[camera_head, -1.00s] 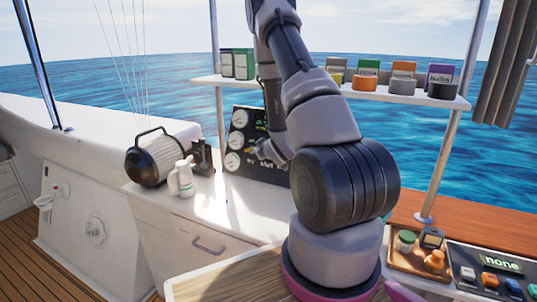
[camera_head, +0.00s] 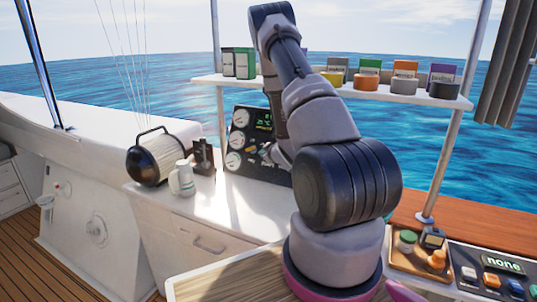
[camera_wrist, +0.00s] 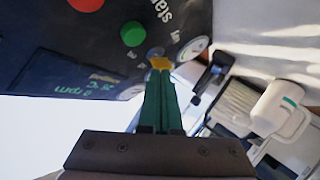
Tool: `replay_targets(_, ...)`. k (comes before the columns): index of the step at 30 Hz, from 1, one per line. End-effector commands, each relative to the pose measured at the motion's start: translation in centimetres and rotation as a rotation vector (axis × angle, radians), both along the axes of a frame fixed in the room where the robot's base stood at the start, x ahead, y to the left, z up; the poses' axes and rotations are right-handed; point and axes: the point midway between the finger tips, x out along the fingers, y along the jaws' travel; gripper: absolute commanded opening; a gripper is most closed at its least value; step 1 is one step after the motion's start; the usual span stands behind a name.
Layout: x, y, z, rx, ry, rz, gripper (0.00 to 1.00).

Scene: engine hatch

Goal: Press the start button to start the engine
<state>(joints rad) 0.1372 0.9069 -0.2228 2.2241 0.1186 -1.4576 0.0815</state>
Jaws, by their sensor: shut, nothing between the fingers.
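The dark engine panel (camera_head: 238,173) stands upright at the back of the white counter, with round gauges along its left side and small lit readouts. In the wrist view, the panel shows a round green button (camera_wrist: 133,33) close to the lettering "start", and a red button (camera_wrist: 87,4) at the top edge. My gripper (camera_wrist: 160,64) is shut, its green fingers together and yellow at the tip. The tip appears over the panel near a small blue-grey round part, apart from the green button in the picture. I cannot tell whether it touches the panel. The arm hides part of the panel in the head view.
A shelf (camera_head: 205,79) with boxes and jars hangs above. A tray (camera_head: 405,262) and a colored-button box (camera_head: 460,268) are at right.

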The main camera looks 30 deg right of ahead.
Motion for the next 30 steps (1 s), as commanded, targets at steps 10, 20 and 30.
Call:
replay_targets(10,2.0,-2.6,-1.5,0.000,0.000,0.000,0.00)
replay_targets(20,2.2,-2.9,-1.7,0.001,0.001,0.000,0.00)
replay_targets(30,2.2,-2.9,-1.7,0.000,0.001,0.000,0.00)
